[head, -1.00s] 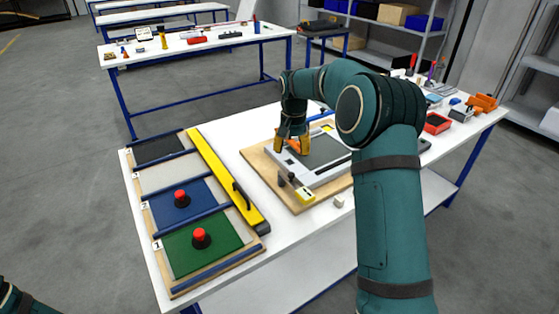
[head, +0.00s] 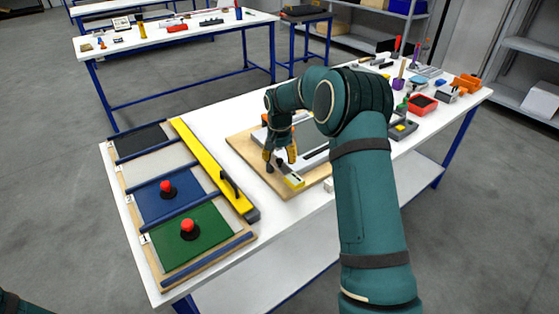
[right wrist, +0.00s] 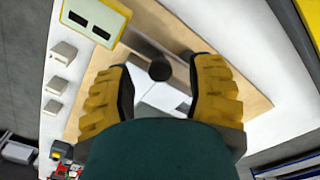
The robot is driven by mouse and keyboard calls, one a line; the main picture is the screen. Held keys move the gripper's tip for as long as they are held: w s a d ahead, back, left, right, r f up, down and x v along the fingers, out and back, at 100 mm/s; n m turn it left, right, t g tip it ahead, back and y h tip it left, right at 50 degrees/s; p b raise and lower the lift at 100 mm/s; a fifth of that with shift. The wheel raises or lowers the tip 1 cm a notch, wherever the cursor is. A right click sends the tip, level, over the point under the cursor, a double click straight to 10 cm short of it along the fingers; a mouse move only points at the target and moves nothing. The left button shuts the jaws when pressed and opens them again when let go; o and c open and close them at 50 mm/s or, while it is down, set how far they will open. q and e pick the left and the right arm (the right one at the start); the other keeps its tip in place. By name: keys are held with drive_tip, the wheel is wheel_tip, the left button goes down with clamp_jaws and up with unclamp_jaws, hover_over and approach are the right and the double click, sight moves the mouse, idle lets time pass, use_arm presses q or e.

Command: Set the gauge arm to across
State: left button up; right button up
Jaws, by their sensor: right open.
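My right gripper (head: 280,158) is over the near-left part of a wooden board (head: 243,146), fingers pointing down. In the right wrist view the same gripper (right wrist: 160,68) is open, with yellow ribbed pads. A round black knob (right wrist: 160,71), which looks like the end of the gauge arm, shows between the fingertips with gaps on both sides. A dark bar by the knob runs toward a yellow block with two dark windows (right wrist: 95,20). The yellow block (head: 294,181) also shows in the head view, on the board's near edge. The arm's exact setting is hard to tell. My left gripper is out of view.
Left of the board lie a long yellow bar with a handle (head: 205,160) and a panel with green (head: 212,244) and blue fields, each with a red-topped knob. Tools and a red tray (head: 423,104) stand at the back right. My right arm hides part of the table.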

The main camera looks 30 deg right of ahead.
drive_tip(key=shift+f, duration=0.45)
clamp_jaws()
drive_tip(key=shift+d, duration=0.1)
